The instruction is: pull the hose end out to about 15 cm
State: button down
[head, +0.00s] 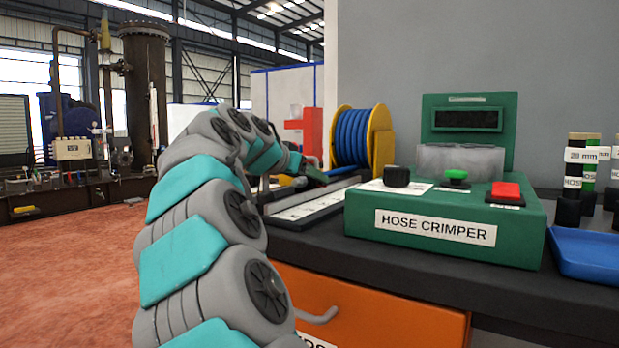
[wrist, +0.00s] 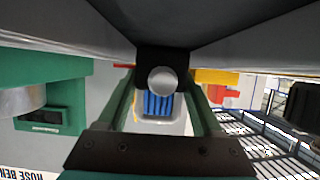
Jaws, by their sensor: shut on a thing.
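The blue hose is wound on a reel with yellow flanges (head: 378,135) at the back of the bench, left of the green hose crimper. My gripper (head: 318,174) is low in front of the reel in the head view, partly hidden by my own arm. In the wrist view its green fingers run to dark tips (wrist: 161,62) shut on the hose end (wrist: 161,81), which shows as a round grey face. Blue hose windings (wrist: 158,104) show behind it, between the fingers. How far the hose is pulled out is hidden.
The hose crimper (head: 440,225), with black, green and red controls, stands right of my gripper. A long tray or scale (head: 315,204) lies on the bench near my gripper. A blue tray (head: 585,253) and upright labelled hose pieces (head: 587,160) are at the far right. An orange drawer front (head: 385,305) is below.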

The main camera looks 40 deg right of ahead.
jog(key=shift+s+a, duration=0.2)
jog(key=shift+a, duration=0.35)
grip_release()
dwell(0.5)
jog(key=shift+v, duration=4)
